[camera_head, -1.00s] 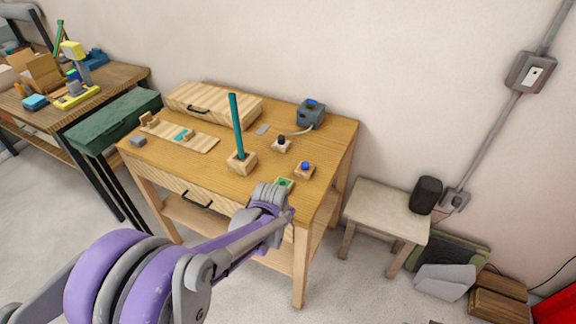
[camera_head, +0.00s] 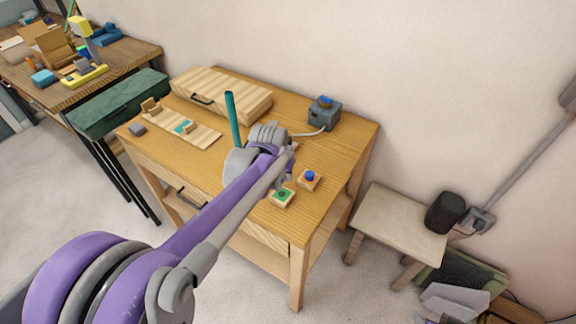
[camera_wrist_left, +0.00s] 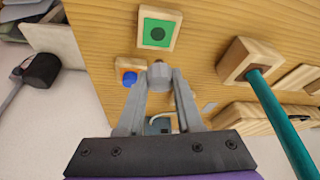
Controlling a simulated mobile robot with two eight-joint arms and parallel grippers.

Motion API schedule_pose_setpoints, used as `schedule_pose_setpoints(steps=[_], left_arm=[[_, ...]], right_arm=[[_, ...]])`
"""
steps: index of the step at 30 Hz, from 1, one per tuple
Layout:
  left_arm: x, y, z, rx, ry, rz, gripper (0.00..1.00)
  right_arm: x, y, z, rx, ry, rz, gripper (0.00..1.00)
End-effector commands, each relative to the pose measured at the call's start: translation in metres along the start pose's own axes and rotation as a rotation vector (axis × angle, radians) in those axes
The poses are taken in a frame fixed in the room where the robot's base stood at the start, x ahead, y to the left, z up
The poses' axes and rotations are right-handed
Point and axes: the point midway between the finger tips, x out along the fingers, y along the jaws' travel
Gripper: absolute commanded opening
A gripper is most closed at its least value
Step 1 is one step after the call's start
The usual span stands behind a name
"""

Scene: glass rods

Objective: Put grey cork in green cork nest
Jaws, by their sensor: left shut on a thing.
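My left gripper (camera_wrist_left: 160,82) is shut on the grey cork (camera_wrist_left: 159,74), which sits between its fingertips in the wrist view. The green cork nest (camera_wrist_left: 147,43), a wooden block with a green top and a dark round mark in its middle, lies just beyond the held cork. It also shows in the head view (camera_head: 281,199), near the table's front right. In the head view my left arm and wrist hide the fingertips and the cork. I cannot tell the cork's exact height above the table. My right gripper is not in view.
A wooden block with a blue cork (camera_head: 310,176) stands beside the green nest. A tall teal rod (camera_head: 233,120) rises left of my wrist, its base hidden in the head view. A grey device (camera_head: 324,117) and a wooden case (camera_head: 222,95) stand at the back.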

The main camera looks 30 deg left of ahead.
Motion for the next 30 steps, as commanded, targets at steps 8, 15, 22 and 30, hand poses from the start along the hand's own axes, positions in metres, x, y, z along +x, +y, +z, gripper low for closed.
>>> schedule_pose_setpoints(steps=[8,15,22,30], left_arm=[[0.019,0.000,0.009,0.000,-0.002,0.000,0.00],[0.043,0.000,0.019,0.000,-0.003,0.000,0.00],[0.053,0.000,0.023,0.000,-0.001,0.000,0.00],[0.053,0.000,0.022,0.000,0.000,0.000,0.00]], right_arm=[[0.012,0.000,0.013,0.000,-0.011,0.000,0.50],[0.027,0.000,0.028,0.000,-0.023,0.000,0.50],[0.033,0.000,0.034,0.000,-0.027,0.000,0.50],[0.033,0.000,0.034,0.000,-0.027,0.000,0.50]])
